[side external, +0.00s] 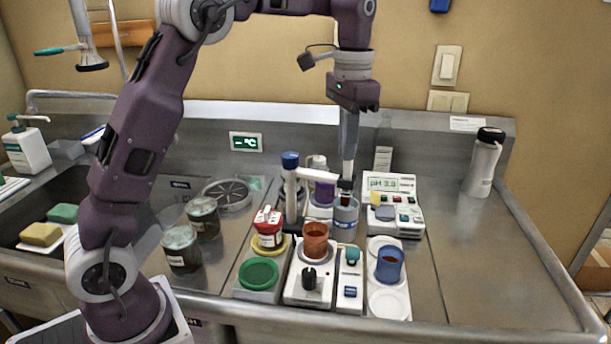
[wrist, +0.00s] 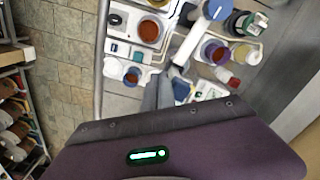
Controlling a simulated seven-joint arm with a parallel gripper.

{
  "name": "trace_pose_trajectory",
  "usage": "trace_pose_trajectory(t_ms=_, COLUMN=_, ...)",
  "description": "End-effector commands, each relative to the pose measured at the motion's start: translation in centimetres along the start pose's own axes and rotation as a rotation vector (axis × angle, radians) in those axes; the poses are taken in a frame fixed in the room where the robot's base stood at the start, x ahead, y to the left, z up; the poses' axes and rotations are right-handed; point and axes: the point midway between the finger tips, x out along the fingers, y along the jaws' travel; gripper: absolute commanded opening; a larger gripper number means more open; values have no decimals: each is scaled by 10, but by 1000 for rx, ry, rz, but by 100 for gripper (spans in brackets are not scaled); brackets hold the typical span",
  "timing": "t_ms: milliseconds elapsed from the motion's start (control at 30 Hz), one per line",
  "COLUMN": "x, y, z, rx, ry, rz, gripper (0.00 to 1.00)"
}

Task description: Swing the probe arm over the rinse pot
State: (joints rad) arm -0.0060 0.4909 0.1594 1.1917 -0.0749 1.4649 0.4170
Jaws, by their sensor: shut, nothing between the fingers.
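The probe arm (side external: 304,173) is a white bar on an upright post with a blue cap (side external: 290,160). It reaches right, its dark probe end (side external: 345,187) above or in a grey-blue pot (side external: 345,217). This looks like the rinse pot, but I cannot read its label. In the wrist view the white bar (wrist: 190,45) runs from the blue cap (wrist: 215,9) toward my fingertips. My gripper (side external: 348,178) is shut and empty, pointing down, its tips close to the probe end; I cannot tell if they touch. The fingertips (wrist: 170,78) hide part of the bar's end in the wrist view.
A brown-filled cup (side external: 315,240) stands on the stirrer left of the grey-blue pot. A pH meter (side external: 394,199) is right behind it, and a blue cup (side external: 389,265) stands front right. Two lidded jars (side external: 202,217) stand left. The right counter is mostly clear.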

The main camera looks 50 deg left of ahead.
Motion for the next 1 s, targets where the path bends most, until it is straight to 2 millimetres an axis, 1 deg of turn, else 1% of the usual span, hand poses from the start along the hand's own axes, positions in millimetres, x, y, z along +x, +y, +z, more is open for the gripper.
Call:
trace_pose_trajectory(t_ms=100, x=0, y=-7, z=-9, rx=-1, ry=0, rz=0, gripper=0)
trace_pose_trajectory(t_ms=233, x=0, y=-11, z=-15, rx=-1, ry=1, rz=0, gripper=0)
trace_pose_trajectory(t_ms=367, x=0, y=-10, z=-14, rx=0, ry=0, rz=1, gripper=0)
trace_pose_trajectory(t_ms=667, x=0, y=0, z=-4, rx=0, ry=1, rz=0, gripper=0)
trace_pose_trajectory(t_ms=767, x=-7, y=0, z=-4, rx=0, ry=2, rz=0, gripper=0)
trace_pose_trajectory(t_ms=1000, x=-33, y=-1, z=-4, rx=-1, ry=3, rz=-1, gripper=0)
